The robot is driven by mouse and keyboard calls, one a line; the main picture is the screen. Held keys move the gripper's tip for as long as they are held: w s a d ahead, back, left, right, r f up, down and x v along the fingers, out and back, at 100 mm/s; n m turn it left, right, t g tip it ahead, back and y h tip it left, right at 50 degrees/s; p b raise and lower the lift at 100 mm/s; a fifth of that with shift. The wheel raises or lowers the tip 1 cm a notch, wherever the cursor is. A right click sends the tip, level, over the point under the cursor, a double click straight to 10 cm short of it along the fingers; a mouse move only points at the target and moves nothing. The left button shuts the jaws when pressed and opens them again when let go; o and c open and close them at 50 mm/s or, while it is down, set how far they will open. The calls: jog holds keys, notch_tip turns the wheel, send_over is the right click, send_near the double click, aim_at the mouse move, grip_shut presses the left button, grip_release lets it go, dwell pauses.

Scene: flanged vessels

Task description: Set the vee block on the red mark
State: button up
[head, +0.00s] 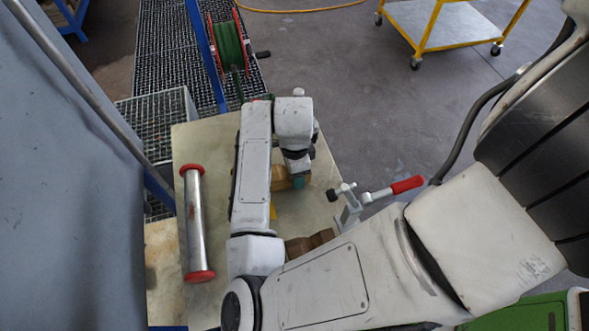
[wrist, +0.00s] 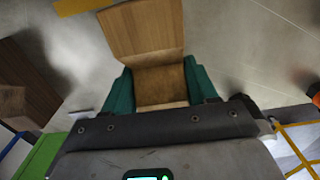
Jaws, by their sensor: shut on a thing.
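The vee block (wrist: 143,32) is brown and wood-like, with a lighter and a darker face meeting at a crease across it. My gripper (wrist: 158,86) is shut on it, a teal finger at each side, in the wrist view. In the head view my gripper (head: 298,182) is over the worktop, and part of the brown block (head: 279,183) shows beside a teal finger. The rest is hidden by my arm. I cannot tell whether the block touches the top. The red mark does not show in either view.
Another brown block (head: 310,243) lies nearer on the worktop (head: 219,160). A steel bar with red ends (head: 195,225) lies left. A toggle clamp with a red handle (head: 405,185) stands at the right edge. A yellow strip (wrist: 82,6) lies beyond the vee block.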

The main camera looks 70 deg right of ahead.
jog(key=shift+f+b, duration=0.3)
jog(key=shift+f, duration=0.05)
dwell(0.3)
jog(key=o, duration=1.2)
notch_tip(320, 180, up, 11)
jog(key=shift+f, duration=0.1)
